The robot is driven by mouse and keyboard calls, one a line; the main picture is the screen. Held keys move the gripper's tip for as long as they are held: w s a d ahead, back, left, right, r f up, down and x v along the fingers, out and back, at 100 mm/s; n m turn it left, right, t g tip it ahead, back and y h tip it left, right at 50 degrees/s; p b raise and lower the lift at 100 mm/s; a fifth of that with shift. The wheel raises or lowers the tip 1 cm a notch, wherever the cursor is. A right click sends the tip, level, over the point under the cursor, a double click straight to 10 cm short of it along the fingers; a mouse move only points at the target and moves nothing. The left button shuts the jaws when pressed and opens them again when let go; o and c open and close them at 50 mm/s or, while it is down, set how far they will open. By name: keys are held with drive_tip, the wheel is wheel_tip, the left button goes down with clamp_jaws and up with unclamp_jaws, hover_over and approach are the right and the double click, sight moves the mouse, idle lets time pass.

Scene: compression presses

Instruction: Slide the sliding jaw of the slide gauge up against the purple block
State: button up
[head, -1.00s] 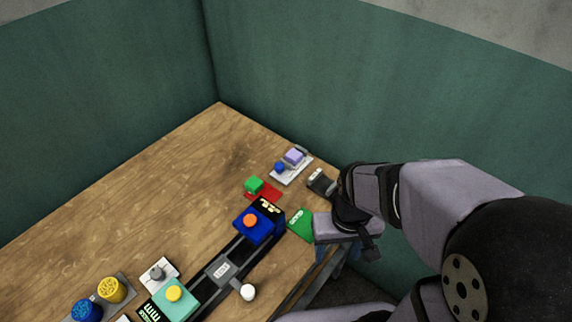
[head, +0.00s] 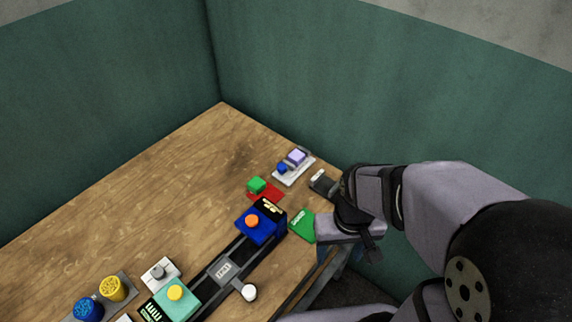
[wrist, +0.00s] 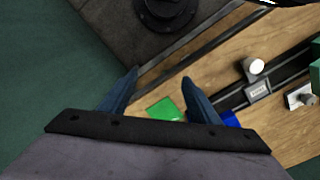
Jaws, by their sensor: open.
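A small white plate (head: 290,178) that looks like the slide gauge lies near the table's far right edge in the head view. A purple block (head: 297,157) sits at its far end. A small blue piece (head: 281,168), which may be the sliding jaw's knob, is in front of it; I cannot tell whether they touch. My gripper is nearer than the gauge, by the table's right edge, its fingers mostly hidden in the head view. In the wrist view my gripper (wrist: 158,80) is open with blue fingers apart and nothing between them. The gauge is not visible there.
A long black rail (head: 207,296) carries a blue block (head: 250,229) with an orange knob and a teal block (head: 187,304) with a yellow knob. A green wall stands behind.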

idle(0.3)
drive_tip(key=shift+w, duration=0.25)
drive_tip(key=c, duration=1.1)
drive_tip(key=w+n, duration=0.2)
drive_tip(key=w+a+n, duration=0.1)
drive_tip(key=w+n, duration=0.1)
drive_tip(key=n, duration=0.1)
drive_tip(key=w+a+n, duration=0.1)
drive_tip(key=w+n, duration=0.1)
drive_tip(key=w, duration=0.1)
drive_tip(key=shift+r+n+t+h+b, duration=0.3)
drive_tip(key=shift+n+h, duration=0.1)
clamp_jaws()
drive_tip(key=w+a+n+t, duration=0.1)
drive_tip(key=w+a+n, duration=0.6)
drive_tip(key=w+n, duration=0.2)
drive_tip(key=w+a+n+t+h+b, duration=0.1)
drive_tip(key=w+a+n+t, duration=0.1)
drive_tip(key=w+a+n, duration=0.5)
drive_tip(key=w+n, duration=0.2)
drive_tip(key=n, duration=0.4)
drive_tip(key=shift+w+a+f, duration=0.15)
drive_tip(key=shift+w+a, duration=0.05)
